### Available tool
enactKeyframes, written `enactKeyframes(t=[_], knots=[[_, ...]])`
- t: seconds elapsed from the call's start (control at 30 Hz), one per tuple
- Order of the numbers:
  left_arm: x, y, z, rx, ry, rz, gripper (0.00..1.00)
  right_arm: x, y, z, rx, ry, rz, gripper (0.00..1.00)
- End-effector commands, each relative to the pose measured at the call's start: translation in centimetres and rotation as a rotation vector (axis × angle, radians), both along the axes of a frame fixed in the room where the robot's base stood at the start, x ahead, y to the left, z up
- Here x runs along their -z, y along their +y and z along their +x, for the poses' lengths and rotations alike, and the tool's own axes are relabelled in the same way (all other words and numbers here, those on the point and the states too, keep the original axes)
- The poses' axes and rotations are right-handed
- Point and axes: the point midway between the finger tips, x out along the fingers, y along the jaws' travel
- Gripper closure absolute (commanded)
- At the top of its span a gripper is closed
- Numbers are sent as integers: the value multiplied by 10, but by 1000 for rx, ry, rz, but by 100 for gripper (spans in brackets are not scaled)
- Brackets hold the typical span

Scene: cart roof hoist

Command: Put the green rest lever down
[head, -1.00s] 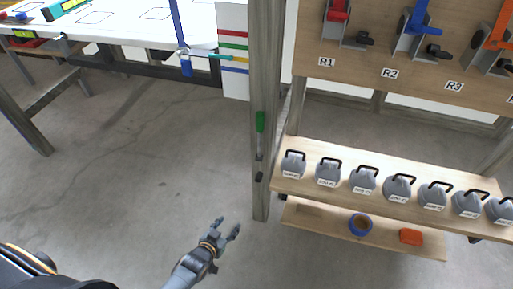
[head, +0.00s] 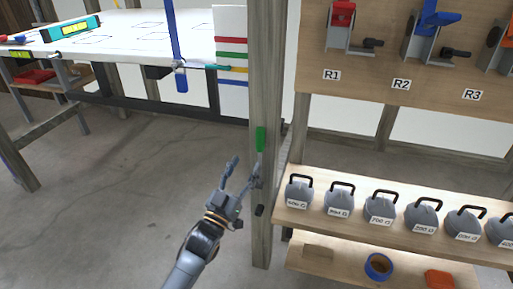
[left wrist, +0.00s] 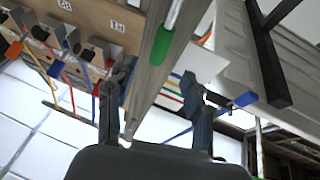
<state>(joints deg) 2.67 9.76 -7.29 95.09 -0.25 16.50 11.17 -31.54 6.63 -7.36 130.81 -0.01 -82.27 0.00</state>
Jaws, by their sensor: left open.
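My left gripper (head: 245,165) is open and empty, just left of the post and slightly below the green grip. Its right finger overlaps the lower rod in the head view; I cannot tell if it touches. The two spread fingers show in the left wrist view (left wrist: 157,118). My right gripper is in neither view.
A shelf (head: 400,228) with several grey labelled weights (head: 340,199) stands right of the post. Above it is a board with colored clamps (head: 432,30). A white table (head: 140,28) and a striped panel (head: 231,25) are at the back left. The floor at left is clear.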

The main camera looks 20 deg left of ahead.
Motion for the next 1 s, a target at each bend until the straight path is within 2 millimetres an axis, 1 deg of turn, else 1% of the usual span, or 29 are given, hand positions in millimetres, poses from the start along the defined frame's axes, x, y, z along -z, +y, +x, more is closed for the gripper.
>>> enactKeyframes(t=[0.03,0.2,0.3,0.4,0.57,0.8,0.83,0.87,0.9,0.97,1.0], knots=[[-5,-2,12,0,-3,-1,48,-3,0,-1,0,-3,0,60],[-17,-9,43,1,-2,0,48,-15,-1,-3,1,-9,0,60],[-22,-12,56,0,0,0,48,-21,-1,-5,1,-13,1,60],[-26,-13,66,0,1,1,48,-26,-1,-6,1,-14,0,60],[-30,-15,73,0,2,1,48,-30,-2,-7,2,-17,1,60],[-30,-15,74,0,2,1,48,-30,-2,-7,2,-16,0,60],[-30,-15,74,0,3,1,50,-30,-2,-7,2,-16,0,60],[-30,-15,73,0,2,1,56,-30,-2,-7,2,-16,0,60],[-30,-15,73,0,3,1,64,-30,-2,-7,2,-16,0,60],[-30,-15,73,0,3,1,76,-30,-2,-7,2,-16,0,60],[-30,-15,73,0,3,1,84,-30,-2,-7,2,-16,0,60]])
